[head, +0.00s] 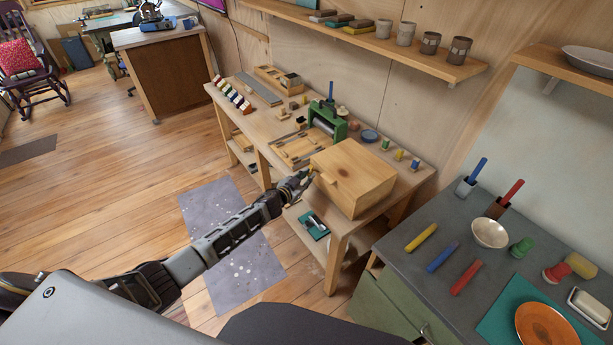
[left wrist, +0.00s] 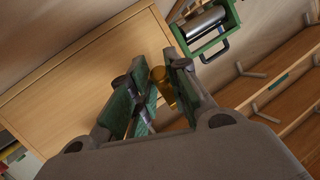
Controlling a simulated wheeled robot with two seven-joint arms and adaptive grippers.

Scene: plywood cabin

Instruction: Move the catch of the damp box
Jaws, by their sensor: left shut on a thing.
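The damp box (head: 352,178) is a plain light wooden box with its lid down, at the front corner of the workbench. It also fills the left of the left wrist view (left wrist: 75,75). The catch (left wrist: 162,88) is a small brass-coloured piece at the box's front edge, between my left fingers. My left gripper (head: 303,179) reaches the box's front from the left. In the left wrist view, the left gripper (left wrist: 160,92) is shut on the catch, its green-padded fingers on either side. Fingers hide part of the catch. My right gripper is out of view.
On the workbench (head: 270,135), a green roller press (head: 328,120) stands just behind the box, with spools (head: 399,155) to the right. The floor at left is open.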

